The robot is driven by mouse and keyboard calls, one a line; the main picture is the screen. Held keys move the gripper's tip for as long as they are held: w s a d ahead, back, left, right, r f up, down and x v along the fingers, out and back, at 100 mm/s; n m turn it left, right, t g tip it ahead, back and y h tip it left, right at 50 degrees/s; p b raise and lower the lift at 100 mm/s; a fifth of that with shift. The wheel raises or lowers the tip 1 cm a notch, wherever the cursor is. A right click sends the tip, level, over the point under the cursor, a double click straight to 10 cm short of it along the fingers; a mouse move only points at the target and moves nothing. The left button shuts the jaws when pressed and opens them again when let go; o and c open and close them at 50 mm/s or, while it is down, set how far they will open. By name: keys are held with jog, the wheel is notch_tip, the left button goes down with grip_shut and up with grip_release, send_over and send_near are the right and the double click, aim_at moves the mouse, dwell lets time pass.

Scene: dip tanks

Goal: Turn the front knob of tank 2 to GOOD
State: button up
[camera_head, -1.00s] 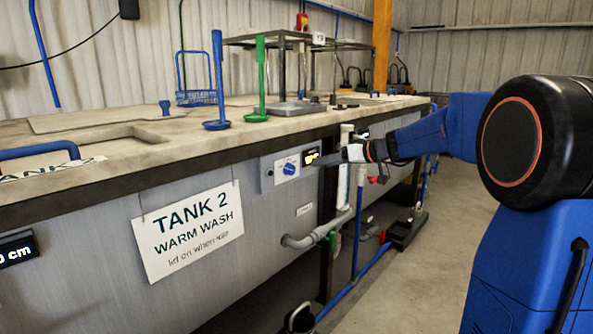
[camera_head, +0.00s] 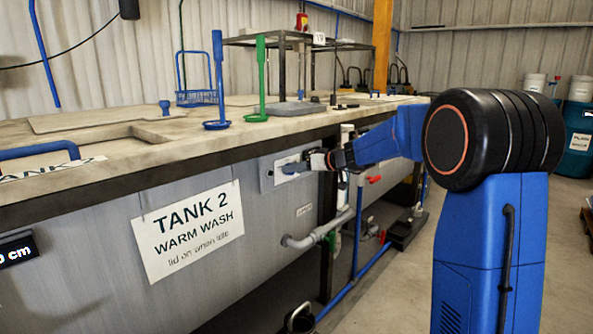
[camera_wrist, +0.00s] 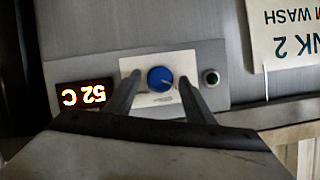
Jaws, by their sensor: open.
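The front of tank 2 (camera_head: 120,270) carries a sign (camera_head: 188,230) reading TANK 2 WARM WASH. Its control panel (camera_head: 266,179) is right of the sign. In the wrist view the blue round knob (camera_wrist: 160,78) sits on a white plate (camera_wrist: 150,98), with a pale pointer mark on its face; the scale lettering is too small to read. My gripper (camera_wrist: 158,92) is open, with one finger on each side of the knob; I cannot tell whether they touch it. In the head view my gripper (camera_head: 292,168) covers the knob.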

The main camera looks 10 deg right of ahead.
jog(key=c, duration=1.1)
jog(key=shift+o, duration=0.2)
jog(key=m+y, duration=0.2)
jog(key=m, duration=0.5)
jog(key=f+m+t+y, duration=0.1)
jog(key=m+y, duration=0.2)
jog(key=m, duration=0.3)
jog(key=m+t+y, duration=0.1)
jog(key=m+y, duration=0.1)
jog(key=m, duration=0.5)
jog(key=shift+w+d+f+m+y, duration=0.2)
jog(key=shift+d+f+m+y, duration=0.1)
jog(key=shift+f+y, duration=0.1)
jog(key=o, duration=1.1)
jog(key=shift+c, duration=0.2)
